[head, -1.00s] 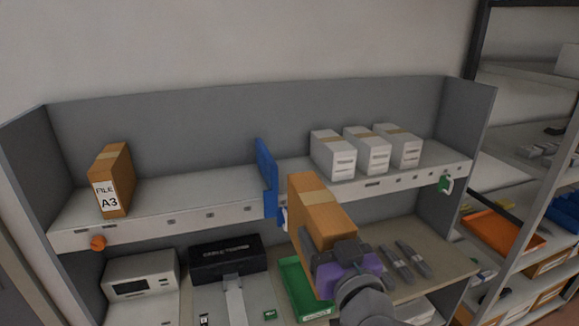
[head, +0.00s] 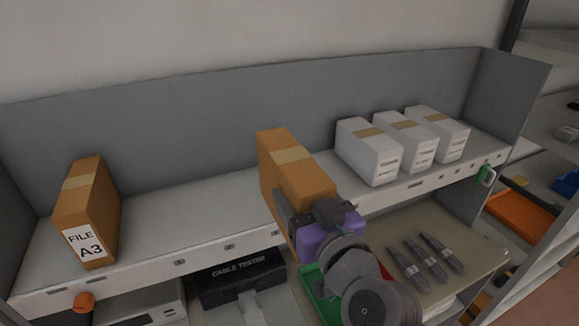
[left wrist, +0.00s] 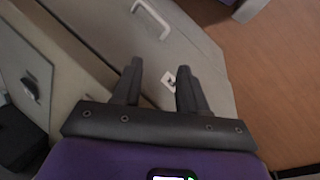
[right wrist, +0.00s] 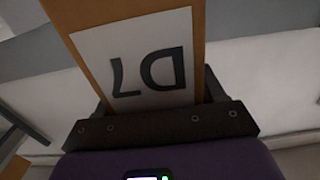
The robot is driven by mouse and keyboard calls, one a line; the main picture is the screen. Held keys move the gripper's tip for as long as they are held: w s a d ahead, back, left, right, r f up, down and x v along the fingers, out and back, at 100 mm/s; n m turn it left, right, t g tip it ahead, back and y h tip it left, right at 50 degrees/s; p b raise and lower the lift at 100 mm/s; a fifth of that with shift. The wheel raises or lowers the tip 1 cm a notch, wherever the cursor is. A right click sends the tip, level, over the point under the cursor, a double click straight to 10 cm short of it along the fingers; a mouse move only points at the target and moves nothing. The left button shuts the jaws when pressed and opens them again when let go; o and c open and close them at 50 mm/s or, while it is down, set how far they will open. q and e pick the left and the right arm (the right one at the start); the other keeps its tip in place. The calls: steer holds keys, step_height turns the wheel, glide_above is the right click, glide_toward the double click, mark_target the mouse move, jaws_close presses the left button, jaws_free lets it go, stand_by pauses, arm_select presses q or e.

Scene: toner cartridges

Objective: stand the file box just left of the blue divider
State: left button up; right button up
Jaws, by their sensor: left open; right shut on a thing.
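My right gripper (head: 292,216) is shut on an orange-brown file box (head: 290,165) with a tan band on top. In the right wrist view the box's white label reads D7 (right wrist: 140,62), upside down. In the head view the box is upright in front of the middle of the shelf (head: 190,225); I cannot tell whether it touches the shelf. The blue divider is not visible now, apparently hidden behind the held box and my right arm. My left gripper (left wrist: 160,70) is open and empty, away from the shelf, above the floor beside a grey cabinet.
Another file box labelled A3 (head: 85,215) stands at the shelf's left. Several white cartons (head: 370,152) stand to the right of the held box. The shelf between A3 and the held box is clear. Below are a cable tester case (head: 240,278) and a green tray (head: 318,300).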

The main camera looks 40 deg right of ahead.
steer(key=x, duration=1.8)
step_height(320, 180, down, 7)
steer(key=w+b, duration=0.1)
steer(key=b, duration=0.1)
steer(key=shift+w, duration=0.15)
steer(key=o, duration=1)
steer(key=shift+f+b, duration=0.2)
steer(key=shift+b, duration=0.1)
steer(key=o, duration=0.5)
steer(key=shift+c, duration=0.2)
